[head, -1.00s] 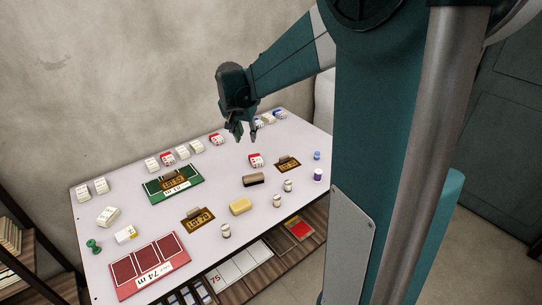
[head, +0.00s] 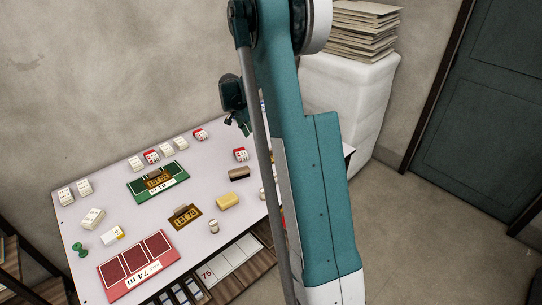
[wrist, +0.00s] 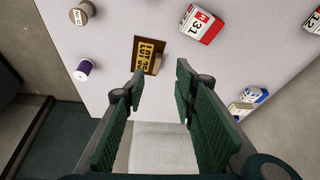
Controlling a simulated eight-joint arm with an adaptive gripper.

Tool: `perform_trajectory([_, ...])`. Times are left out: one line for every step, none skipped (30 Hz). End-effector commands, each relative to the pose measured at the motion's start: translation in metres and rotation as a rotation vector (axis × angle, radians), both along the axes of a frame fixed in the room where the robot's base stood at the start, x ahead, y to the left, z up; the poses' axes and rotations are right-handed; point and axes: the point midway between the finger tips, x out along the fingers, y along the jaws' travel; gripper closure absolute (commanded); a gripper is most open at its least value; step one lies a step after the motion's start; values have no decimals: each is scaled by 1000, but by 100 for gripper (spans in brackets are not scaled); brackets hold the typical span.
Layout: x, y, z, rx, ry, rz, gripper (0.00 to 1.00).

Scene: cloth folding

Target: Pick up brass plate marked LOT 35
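A brass plate (wrist: 148,54) with dark LOT lettering and a raised brown grip lies flat on the white table in the wrist view. Its number is too small to read surely. My gripper (wrist: 160,80) is open and empty, its fingertips apart and just short of this plate in the picture. In the head view my gripper (head: 241,124) is partly hidden by my arm. A second brass plate (head: 185,217) lies mid-table. A third brass plate (head: 158,179) lies on the green card. Their numbers are not clearly readable.
On the table (head: 95,235) are the green card (head: 143,194), a red card (head: 135,265), a yellow block (head: 228,201) and several calendar blocks. In the wrist view, a red-topped calendar block (wrist: 200,25), a purple spool (wrist: 83,70) and a cork-coloured cylinder (wrist: 80,14) flank the near plate.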

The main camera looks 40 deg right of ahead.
Motion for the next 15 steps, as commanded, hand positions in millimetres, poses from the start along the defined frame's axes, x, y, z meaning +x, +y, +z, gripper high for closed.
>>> perform_trajectory([3,-11,-10,-1,2,-25,72])
perform_trajectory([4,-16,-15,-2,2,-40,72])
perform_trajectory([5,-23,-23,-3,5,-58,72])
perform_trajectory([6,-28,-28,-5,6,-74,72])
perform_trajectory([7,-33,-34,-6,7,-88,72])
perform_trajectory([8,-40,-41,-7,7,-105,72])
perform_trajectory([9,-44,-46,-8,8,-120,72])
perform_trajectory([10,-49,-51,-9,8,-132,72])
perform_trajectory([10,-55,-57,-10,10,-147,72])
perform_trajectory([10,-59,-61,-11,11,-160,72])
perform_trajectory([10,-62,-65,-11,11,-171,72])
perform_trajectory([11,-66,-70,-13,12,-182,72])
perform_trajectory([11,-69,-74,-13,12,-189,72])
perform_trajectory([11,-71,-76,-14,12,-197,72])
perform_trajectory([11,-73,-79,-15,12,-205,72])
